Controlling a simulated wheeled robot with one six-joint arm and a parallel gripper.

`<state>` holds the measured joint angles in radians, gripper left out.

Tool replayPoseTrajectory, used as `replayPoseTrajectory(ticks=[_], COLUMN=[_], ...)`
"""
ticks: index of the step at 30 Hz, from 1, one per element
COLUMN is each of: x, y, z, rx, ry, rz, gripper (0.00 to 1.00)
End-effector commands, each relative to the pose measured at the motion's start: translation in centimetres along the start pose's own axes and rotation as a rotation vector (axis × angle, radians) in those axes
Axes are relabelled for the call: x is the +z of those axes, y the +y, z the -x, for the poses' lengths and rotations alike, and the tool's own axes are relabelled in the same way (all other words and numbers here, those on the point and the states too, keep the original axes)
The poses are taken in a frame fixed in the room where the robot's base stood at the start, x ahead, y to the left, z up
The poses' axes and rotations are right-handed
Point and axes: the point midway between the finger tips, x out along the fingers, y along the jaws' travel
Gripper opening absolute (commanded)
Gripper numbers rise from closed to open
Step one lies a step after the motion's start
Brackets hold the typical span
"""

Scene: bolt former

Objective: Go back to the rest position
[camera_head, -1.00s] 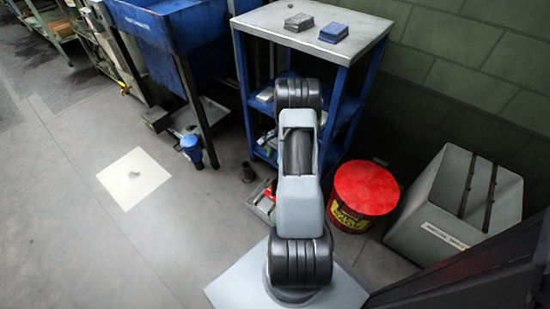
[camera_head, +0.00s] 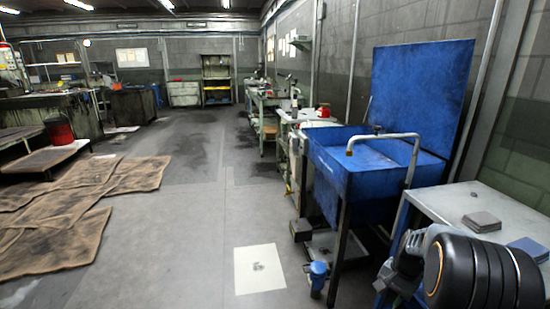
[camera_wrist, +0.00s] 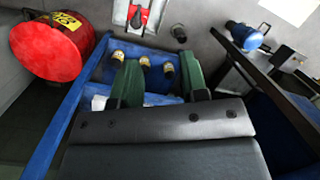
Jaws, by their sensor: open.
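My gripper (camera_wrist: 159,60) shows in the wrist view with two green fingers standing apart. Nothing is held between them. Beyond the fingers is part of a blue frame (camera_wrist: 52,122) with several small yellowish-topped items (camera_wrist: 145,61) near the fingertips; I cannot tell how far they are from the fingers. In the head view, black and grey links of my arm fill the lower right corner, and the gripper itself is not visible there.
A grey-topped blue cart (camera_head: 452,197) with dark pads (camera_head: 481,221) and a blue block (camera_head: 530,247) stands beside my arm. A blue sink (camera_head: 345,160) is behind it. A red bin (camera_wrist: 45,48) is at the wrist view's left. Brown mats (camera_head: 60,235) lie left; central floor is open.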

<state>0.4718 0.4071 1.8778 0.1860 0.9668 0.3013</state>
Motion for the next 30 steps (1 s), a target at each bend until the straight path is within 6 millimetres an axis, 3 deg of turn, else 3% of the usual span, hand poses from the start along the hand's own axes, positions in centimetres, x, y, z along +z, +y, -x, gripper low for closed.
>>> replayPoseTrajectory(ticks=[1, 3, 6, 9, 12, 16, 21, 30], x=[2.8, 6.2, 11.3, 15.9, 19.8, 23.4, 26.0, 26.9], y=[-1.5, -2.7, -3.9, -4.3, -4.2, -3.6, -3.0, -2.7], z=[5.5, 10.0, 15.9, 20.6, 24.1, 27.1, 28.8, 29.0], rx=[0.001, 0.007, 0.013, 0.016, 0.017, 0.016, 0.015, 0.016], ry=[0.037, 0.083, 0.151, 0.215, 0.27, 0.329, 0.374, 0.392], rz=[0.081, 0.194, 0.358, 0.511, 0.643, 0.776, 0.879, 0.919], gripper=[0.4, 0.4, 0.4, 0.4, 0.4, 0.4, 0.4, 0.4])
